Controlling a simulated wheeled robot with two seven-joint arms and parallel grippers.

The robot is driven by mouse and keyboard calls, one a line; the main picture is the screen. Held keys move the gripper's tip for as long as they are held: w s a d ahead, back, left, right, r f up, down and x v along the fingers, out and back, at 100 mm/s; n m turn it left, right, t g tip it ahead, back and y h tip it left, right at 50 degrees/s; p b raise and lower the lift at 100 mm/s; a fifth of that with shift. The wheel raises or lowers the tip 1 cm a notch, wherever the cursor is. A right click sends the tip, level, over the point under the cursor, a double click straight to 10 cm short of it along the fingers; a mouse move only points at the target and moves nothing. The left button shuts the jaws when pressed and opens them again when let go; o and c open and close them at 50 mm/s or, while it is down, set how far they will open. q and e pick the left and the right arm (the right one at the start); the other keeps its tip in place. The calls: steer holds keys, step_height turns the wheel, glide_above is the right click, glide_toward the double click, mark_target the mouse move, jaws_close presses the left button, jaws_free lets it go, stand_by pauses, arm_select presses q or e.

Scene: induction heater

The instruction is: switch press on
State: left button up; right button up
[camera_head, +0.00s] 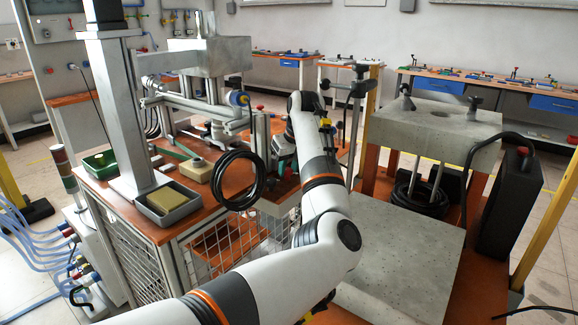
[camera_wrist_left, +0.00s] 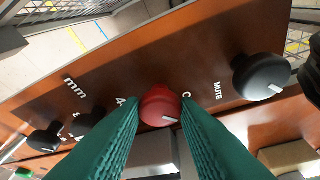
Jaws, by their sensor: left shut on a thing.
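The left wrist view shows a red round knob (camera_wrist_left: 160,106) with a white pointer mark on an orange-brown panel (camera_wrist_left: 150,65). My left gripper (camera_wrist_left: 160,112) has its two green ribbed fingers on either side of the red knob, shut on it. The fingers hide parts of the panel lettering around the knob. In the head view, my left arm reaches forward over the front of the orange workbench (camera_head: 215,185), and the red knob cannot be made out clearly there. My right gripper is not in view.
A black knob (camera_wrist_left: 262,78) beside the word MUTE sits to the right on the panel, with smaller black knobs (camera_wrist_left: 45,138) to the left. In the head view, a coiled black cable (camera_head: 238,180) hangs at the bench edge. A grey block stand (camera_head: 430,130) stands to the right.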

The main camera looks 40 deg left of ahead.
arm_select(q)
steer(key=shift+m, duration=0.5)
steer(key=m+t+b, duration=0.1)
steer(key=m, duration=0.1)
steer(key=m+t+h+b, duration=0.1)
steer(key=m, duration=0.1)
steer(key=shift+s+a+f+m, duration=0.1)
steer(key=shift+s+m, duration=0.05)
steer(key=shift+m, duration=0.25)
steer(key=m+h+b, duration=0.1)
steer(key=m, duration=0.1)
steer(key=m+t+b, duration=0.1)
steer(key=m, duration=0.1)
steer(key=shift+s+a+m+h+b, duration=0.1)
steer(key=shift+a+m+h+b, duration=0.05)
steer(key=shift+m+h+b, duration=0.2)
steer(key=shift+m+h, duration=0.35)
steer(key=shift+m, duration=0.4)
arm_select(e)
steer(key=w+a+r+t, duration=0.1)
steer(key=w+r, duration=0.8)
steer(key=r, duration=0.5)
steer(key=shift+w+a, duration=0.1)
arm_select(q)
steer(key=o, duration=1)
steer(key=shift+c, duration=0.2)
